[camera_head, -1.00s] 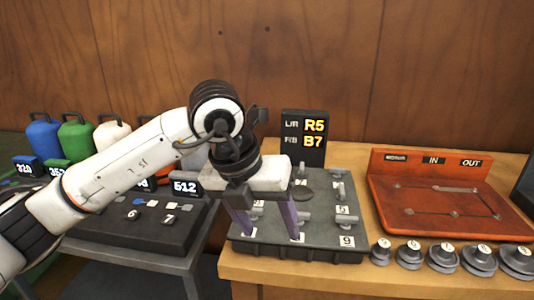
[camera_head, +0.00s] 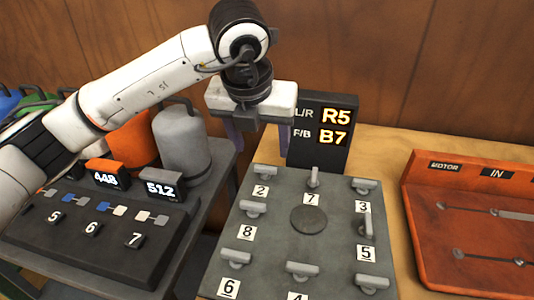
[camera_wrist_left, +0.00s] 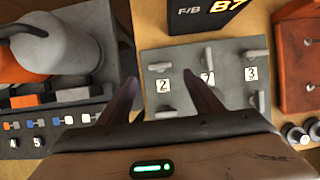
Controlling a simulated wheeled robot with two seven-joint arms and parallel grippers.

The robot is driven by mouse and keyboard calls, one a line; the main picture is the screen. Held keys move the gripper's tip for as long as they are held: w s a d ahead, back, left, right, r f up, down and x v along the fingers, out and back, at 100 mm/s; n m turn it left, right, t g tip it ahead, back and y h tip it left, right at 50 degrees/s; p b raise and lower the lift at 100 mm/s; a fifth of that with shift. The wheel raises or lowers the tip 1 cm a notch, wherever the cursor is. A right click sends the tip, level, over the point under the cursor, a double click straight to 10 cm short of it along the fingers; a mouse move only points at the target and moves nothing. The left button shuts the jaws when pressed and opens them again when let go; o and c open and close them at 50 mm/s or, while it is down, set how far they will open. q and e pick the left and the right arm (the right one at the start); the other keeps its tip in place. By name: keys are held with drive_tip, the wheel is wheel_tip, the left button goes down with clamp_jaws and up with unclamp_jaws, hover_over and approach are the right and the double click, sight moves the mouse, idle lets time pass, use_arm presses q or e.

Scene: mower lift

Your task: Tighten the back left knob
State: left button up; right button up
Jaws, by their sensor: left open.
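The grey knob plate (camera_head: 275,235) carries several bar-shaped knobs with number labels. The back left knob (camera_head: 262,186), beside label 2, has its bar lying roughly crosswise. It also shows in the left wrist view (camera_wrist_left: 160,67). My left gripper (camera_head: 258,142) is open and empty, above and behind the plate's back left corner. In the left wrist view its two dark purple fingers (camera_wrist_left: 160,80) appear on either side of the back left knob, apart from it. The height gap cannot be told. My right gripper is not in view.
A black display (camera_head: 325,130) reading R5 and B7 stands behind the plate, close to the gripper. Knob 7 (camera_head: 314,177) is right of knob 2. Left is a black panel (camera_head: 95,240) with weight canisters; right is an orange board (camera_head: 435,250).

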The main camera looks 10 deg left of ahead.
sight(265, 167)
use_arm(q)
drive_tip(key=p+x, duration=0.1)
drive_tip(key=x, duration=0.7)
drive_tip(key=shift+f, duration=0.15)
drive_tip(key=c, duration=1.1)
